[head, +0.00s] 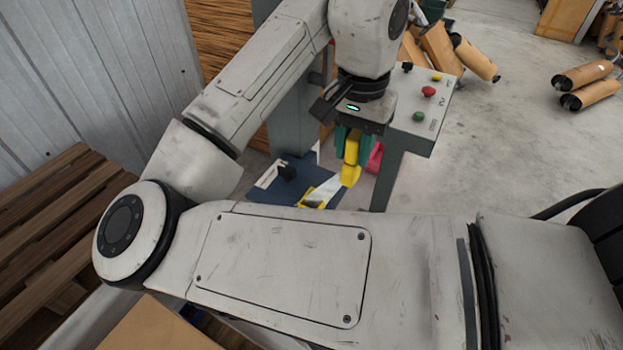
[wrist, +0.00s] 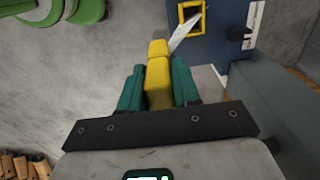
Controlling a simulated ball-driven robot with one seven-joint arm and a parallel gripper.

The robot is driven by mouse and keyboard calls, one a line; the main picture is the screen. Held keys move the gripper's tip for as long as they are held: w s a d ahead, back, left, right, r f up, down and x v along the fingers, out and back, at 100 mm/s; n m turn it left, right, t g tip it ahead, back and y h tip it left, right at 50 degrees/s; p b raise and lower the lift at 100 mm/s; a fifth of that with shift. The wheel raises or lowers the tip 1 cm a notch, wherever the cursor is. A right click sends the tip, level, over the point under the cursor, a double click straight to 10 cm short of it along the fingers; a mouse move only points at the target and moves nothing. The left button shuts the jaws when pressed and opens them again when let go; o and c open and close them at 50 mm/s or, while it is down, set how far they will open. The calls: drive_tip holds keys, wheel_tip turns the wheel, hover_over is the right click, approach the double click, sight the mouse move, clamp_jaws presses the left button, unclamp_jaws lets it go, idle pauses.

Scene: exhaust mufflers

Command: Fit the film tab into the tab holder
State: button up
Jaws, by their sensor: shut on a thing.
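My gripper (head: 351,143) has teal fingers and is shut on a yellow block (head: 351,172), which I take to be the film tab. In the wrist view the gripper (wrist: 158,84) holds this block (wrist: 158,72) upright between its fingers. A pale, thin strip (wrist: 187,31) shows beyond the block's tip and reaches over a yellow frame (wrist: 203,18) on a blue panel (wrist: 222,52); I cannot tell whether it touches the frame. The frame, likely the tab holder, shows small in the head view (head: 305,202), partly hidden behind my arm.
A grey button box (head: 417,112) on a post stands right of my gripper. A red object (head: 376,157) is just behind it. A small black part (head: 287,173) sits on the blue panel. Brown mufflers (head: 475,57) lie at the back; a wooden pallet (head: 50,212) is at left.

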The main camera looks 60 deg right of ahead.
drive_tip(key=w+f, duration=0.2)
drive_tip(key=f, duration=0.1)
drive_tip(key=w+a+f+p, duration=0.1)
drive_tip(key=w+f, duration=0.1)
drive_tip(key=f, duration=0.1)
drive_tip(key=w+a+f, duration=0.1)
drive_tip(key=w+f, duration=0.1)
drive_tip(key=shift+w+f, duration=0.2)
drive_tip(key=shift+f, duration=0.2)
drive_tip(key=shift+d+f, duration=0.1)
drive_tip(key=shift+f, duration=0.45)
drive_tip(key=o, duration=1.1)
drive_tip(key=shift+f, duration=0.1)
drive_tip(key=shift+c, duration=0.2)
wheel_tip(320, 180, up, 12)
drive_tip(key=shift+b, duration=0.45)
